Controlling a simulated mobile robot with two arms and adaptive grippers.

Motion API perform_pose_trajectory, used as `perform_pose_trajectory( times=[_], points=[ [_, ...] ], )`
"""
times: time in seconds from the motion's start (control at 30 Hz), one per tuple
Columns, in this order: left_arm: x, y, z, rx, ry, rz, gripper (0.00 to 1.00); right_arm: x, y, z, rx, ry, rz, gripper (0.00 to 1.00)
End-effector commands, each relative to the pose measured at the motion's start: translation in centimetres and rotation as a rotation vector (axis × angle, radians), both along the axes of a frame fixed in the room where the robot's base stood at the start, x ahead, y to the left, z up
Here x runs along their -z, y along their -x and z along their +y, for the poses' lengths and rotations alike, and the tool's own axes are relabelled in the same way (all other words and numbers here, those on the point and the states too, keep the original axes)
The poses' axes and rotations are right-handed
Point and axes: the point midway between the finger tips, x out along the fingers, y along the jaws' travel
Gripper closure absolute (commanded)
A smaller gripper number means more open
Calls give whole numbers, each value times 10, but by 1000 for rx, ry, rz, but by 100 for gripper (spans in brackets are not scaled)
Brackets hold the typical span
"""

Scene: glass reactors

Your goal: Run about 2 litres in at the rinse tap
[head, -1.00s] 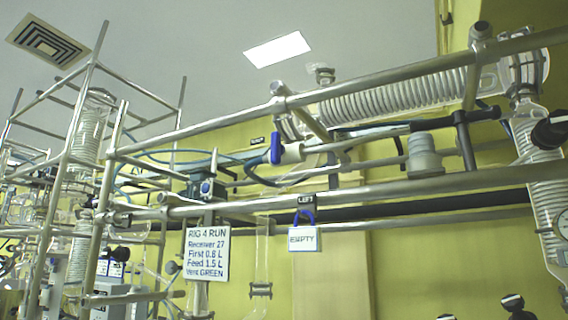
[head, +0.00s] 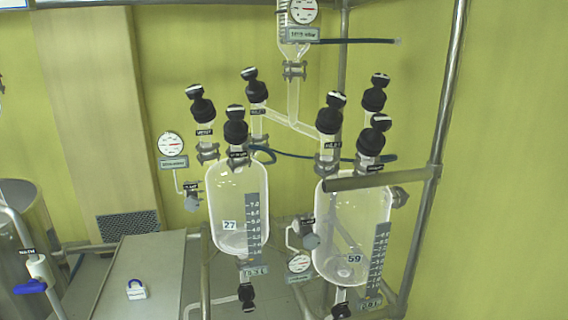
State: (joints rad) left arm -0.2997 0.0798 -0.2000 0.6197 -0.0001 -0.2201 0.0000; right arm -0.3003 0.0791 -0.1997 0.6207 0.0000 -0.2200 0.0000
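No rinse tap can be identified for sure by its label. A white tap with a blue lever (head: 34,287) is at the lower left edge; its small black tag is too small to read surely. A glass receiver numbered 27 (head: 225,190) hangs upright in the middle, with a graduated scale on its right side. A second glass receiver numbered 59 (head: 345,215) hangs to its right. Both look clear, and I cannot tell a liquid level in either. Black-knobbed valves stand on top of both, and each has a bottom outlet valve. Neither of my grippers is in view.
Pressure gauges (head: 171,144) sit beside the receivers, with another at the top. A metal frame post (head: 436,150) stands on the right. A grey bench top (head: 150,262) holds a blue-shackled white padlock tag (head: 136,290). A steel vessel (head: 25,205) stands far left.

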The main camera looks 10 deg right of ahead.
Motion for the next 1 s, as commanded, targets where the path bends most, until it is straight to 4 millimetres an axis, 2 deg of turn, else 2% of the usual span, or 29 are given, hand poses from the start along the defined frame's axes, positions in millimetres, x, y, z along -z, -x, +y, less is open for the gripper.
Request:
perform_pose_trajectory(
  times=[0.47,0.57,0.7,0.9,1.0],
  points=[
    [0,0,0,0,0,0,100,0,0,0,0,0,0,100],
    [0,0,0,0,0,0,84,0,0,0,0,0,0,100],
    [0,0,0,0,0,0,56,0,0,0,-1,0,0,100],
    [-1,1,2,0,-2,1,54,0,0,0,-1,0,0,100],
    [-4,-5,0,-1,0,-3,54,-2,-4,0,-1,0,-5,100]
  ],
)
